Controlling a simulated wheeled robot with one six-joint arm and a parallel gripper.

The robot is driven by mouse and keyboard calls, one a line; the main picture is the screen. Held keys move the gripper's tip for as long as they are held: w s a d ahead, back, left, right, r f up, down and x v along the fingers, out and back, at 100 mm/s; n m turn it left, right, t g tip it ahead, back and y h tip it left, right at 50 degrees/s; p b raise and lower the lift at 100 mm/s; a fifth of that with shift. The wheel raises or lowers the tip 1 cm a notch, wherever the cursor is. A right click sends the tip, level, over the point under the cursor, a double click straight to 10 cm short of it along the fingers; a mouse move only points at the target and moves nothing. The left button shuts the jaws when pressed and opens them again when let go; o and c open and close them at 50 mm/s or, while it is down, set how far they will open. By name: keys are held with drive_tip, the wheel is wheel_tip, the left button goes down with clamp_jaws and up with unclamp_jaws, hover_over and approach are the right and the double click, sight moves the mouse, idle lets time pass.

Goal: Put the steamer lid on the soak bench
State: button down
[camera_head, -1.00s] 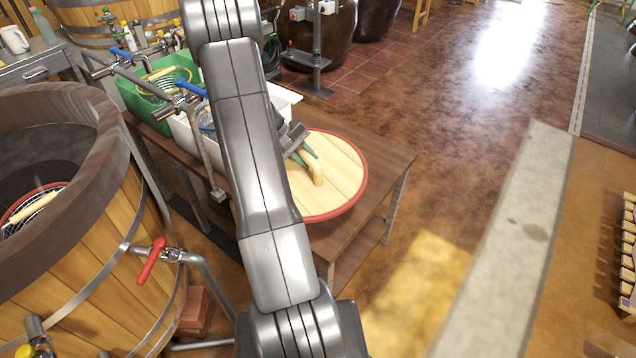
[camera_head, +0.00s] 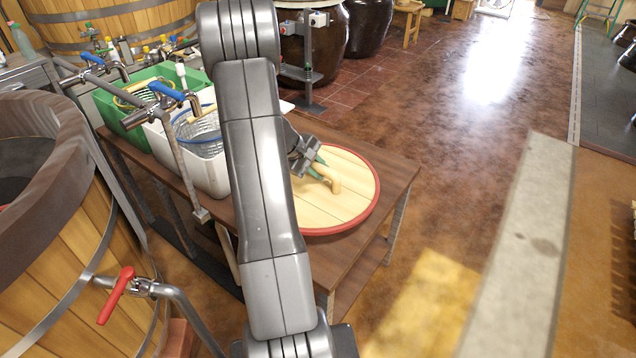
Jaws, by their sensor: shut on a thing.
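The steamer lid (camera_head: 345,205) is a round pale wooden disc with a red rim and a wooden handle (camera_head: 331,181). It lies flat at the right end of the brown wooden bench (camera_head: 392,190), which I take to be the soak bench. My gripper (camera_head: 322,174) is at the lid's handle, shut on it. My arm hides the left part of the lid, and I cannot tell whether its whole underside touches the bench top.
A white tub (camera_head: 208,172) with a wire basket and a green crate (camera_head: 118,112) stand on the bench left of my arm. A large wooden vat (camera_head: 75,235) with a red-handled tap (camera_head: 116,294) is at left. Open floor (camera_head: 450,130) lies to the right.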

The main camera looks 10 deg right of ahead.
drive_tip(key=shift+f, duration=1.95)
drive_tip(key=shift+f+b, duration=0.1)
drive_tip(key=shift+b, duration=0.3)
drive_tip(key=c, duration=1.2)
unclamp_jaws()
drive_tip(key=p+v, duration=0.1)
drive_tip(key=v, duration=1.1)
drive_tip(key=shift+p, duration=0.35)
